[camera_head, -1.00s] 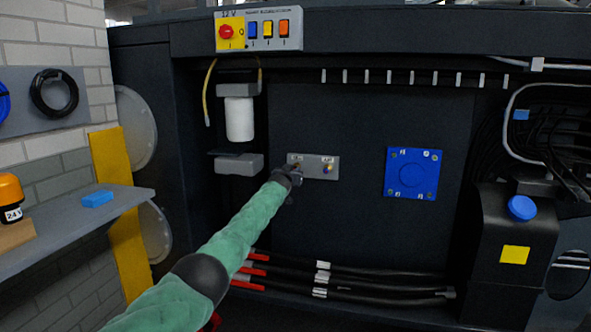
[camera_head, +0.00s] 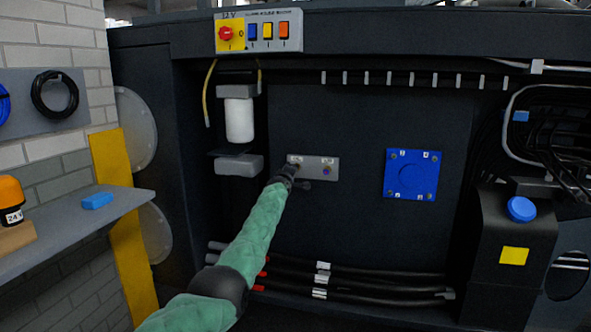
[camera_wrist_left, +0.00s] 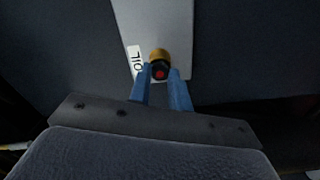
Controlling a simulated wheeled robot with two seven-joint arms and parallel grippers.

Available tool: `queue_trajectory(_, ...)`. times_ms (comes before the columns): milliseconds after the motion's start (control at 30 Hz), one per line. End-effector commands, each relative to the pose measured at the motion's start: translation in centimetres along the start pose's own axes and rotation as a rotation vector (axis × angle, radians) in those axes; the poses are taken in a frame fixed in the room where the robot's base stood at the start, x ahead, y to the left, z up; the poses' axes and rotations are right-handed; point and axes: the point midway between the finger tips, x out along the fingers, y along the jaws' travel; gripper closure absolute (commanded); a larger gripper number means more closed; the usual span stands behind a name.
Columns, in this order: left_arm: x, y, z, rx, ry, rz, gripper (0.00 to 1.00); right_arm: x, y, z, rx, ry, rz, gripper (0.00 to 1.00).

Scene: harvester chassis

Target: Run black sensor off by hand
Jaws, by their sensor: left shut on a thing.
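A small grey plate (camera_head: 315,161) is fixed to the dark chassis wall, with two small fittings side by side. It also shows in the left wrist view (camera_wrist_left: 166,22). My left gripper (camera_head: 295,173) is at the plate's left fitting. In the left wrist view, the blue fingers of my left gripper (camera_wrist_left: 162,88) are shut around the black sensor (camera_wrist_left: 160,69), which has a red centre and a brass collar. The sensor is at the plate beside a white "OIL" label (camera_wrist_left: 135,62). Whether its thread is engaged is hidden. The right fitting (camera_head: 327,170) is untouched. My right gripper is out of view.
A blue square cover (camera_head: 412,175) is to the right of the plate. A white filter (camera_head: 239,120) hangs to its left. Thick black hoses (camera_head: 375,282) run below. A grey shelf (camera_head: 70,230) with a blue block (camera_head: 98,200) juts in at left. The wall around the plate is clear.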

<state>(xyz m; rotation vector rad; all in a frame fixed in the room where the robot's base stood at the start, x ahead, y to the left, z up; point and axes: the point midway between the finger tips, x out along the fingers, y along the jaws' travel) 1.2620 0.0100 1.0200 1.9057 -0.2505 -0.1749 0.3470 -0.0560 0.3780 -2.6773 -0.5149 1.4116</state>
Motion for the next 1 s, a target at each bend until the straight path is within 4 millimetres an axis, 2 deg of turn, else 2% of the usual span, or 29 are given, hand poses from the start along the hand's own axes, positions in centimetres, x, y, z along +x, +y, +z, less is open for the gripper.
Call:
queue_trajectory(500, -0.1, -0.2, 0.2, -0.816, -0.001, -0.007, 1.0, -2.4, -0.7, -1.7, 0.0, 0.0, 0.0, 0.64)
queue_trajectory(633, -0.2, -0.5, 0.3, -0.913, -0.001, -0.007, 1.0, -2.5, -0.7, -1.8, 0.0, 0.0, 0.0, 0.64)
queue_trajectory(867, -0.2, -0.6, 0.3, -0.923, -0.001, -0.007, 1.0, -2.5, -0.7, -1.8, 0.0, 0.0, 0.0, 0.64)
queue_trajectory(900, -0.2, -0.6, 0.3, -0.923, -0.001, -0.007, 0.75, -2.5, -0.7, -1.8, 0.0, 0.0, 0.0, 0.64)
queue_trajectory(1000, -0.2, -0.5, 0.3, -0.921, 0.0, -0.006, 0.55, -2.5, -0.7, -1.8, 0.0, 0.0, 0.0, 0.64)
